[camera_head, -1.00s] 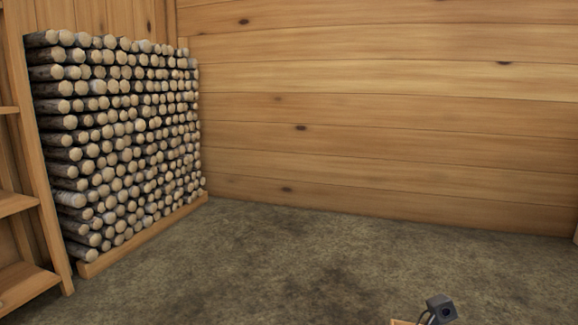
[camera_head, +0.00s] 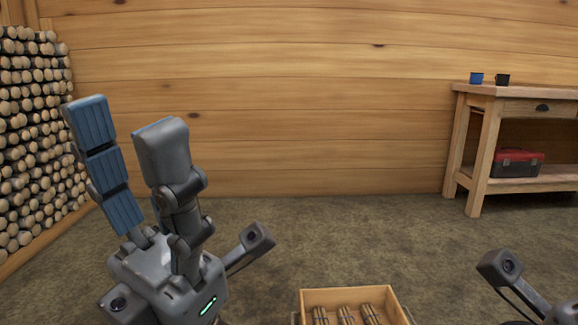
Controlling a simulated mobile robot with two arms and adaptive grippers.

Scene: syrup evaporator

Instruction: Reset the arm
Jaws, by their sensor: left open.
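My left gripper (camera_head: 123,115) is in the lower left of the head view, in front of the wall. Its fingers point up and stand apart, one with blue ribbed pads facing me and one grey. It is open with nothing between the fingers. A green light shows on its grey body.
A wooden crate (camera_head: 318,294) at the bottom middle holds three bundles of sticks (camera_head: 345,316). Stacked firewood (camera_head: 30,150) stands at the left. A wooden workbench (camera_head: 530,92) at the right bears a blue mug (camera_head: 476,78), a dark mug (camera_head: 502,79) and a red toolbox (camera_head: 517,163). The floor between is clear.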

